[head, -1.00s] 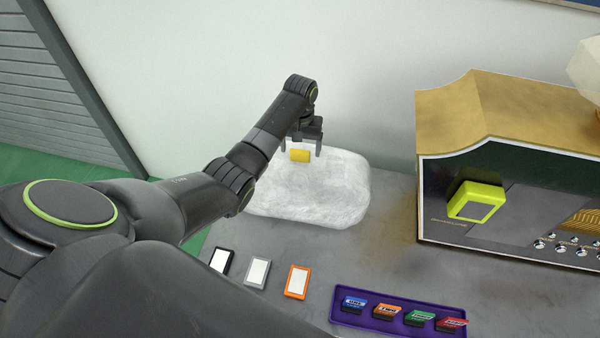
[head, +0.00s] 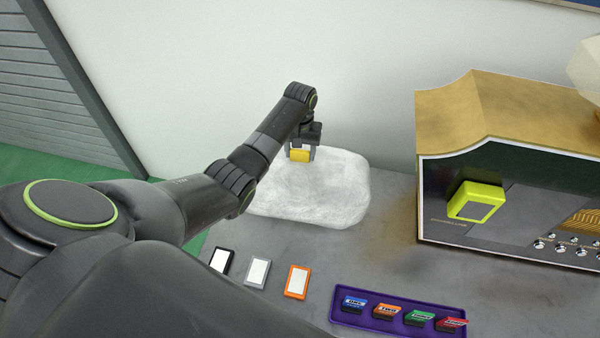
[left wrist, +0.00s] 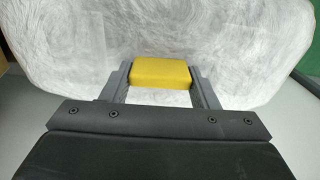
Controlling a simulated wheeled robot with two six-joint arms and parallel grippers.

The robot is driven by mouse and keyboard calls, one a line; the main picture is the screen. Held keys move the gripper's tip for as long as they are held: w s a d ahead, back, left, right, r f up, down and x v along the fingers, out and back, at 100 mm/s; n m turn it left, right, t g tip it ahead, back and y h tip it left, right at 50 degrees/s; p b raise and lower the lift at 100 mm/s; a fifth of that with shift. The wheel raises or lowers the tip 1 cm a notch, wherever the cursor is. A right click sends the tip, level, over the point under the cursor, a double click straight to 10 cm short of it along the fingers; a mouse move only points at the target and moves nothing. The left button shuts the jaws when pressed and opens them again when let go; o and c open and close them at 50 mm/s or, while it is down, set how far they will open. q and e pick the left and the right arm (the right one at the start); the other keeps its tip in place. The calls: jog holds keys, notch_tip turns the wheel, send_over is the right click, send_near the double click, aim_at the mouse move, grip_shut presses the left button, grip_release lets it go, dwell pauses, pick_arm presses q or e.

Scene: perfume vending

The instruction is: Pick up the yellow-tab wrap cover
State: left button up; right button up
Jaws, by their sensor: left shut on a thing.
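The white translucent wrap cover (head: 320,195) lies on the grey table in the head view, a rounded, crinkled slab. Its yellow tab (head: 300,155) stands at its far side. My left gripper (head: 301,153) is over the tab with its fingers closed on the tab's two sides. In the left wrist view the yellow tab (left wrist: 162,72) sits between the two fingers, and the wrap cover (left wrist: 90,50) fills the background beyond it. The cover appears to rest on the table. What is beneath the cover cannot be made out. My right gripper is not in view.
A gold-topped machine (head: 500,120) with a yellow-green block (head: 476,201) on its front stands at right. Black, grey and orange cases (head: 297,282) lie in front of the cover. A purple tray (head: 345,318) holds several coloured pieces. A wall rises behind.

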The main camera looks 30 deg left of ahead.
pick_arm(q)
jog(key=shift+r, duration=0.1)
notch_tip(320, 180, up, 10)
jog(key=shift+f+b, duration=0.1)
jog(key=shift+b, duration=0.3)
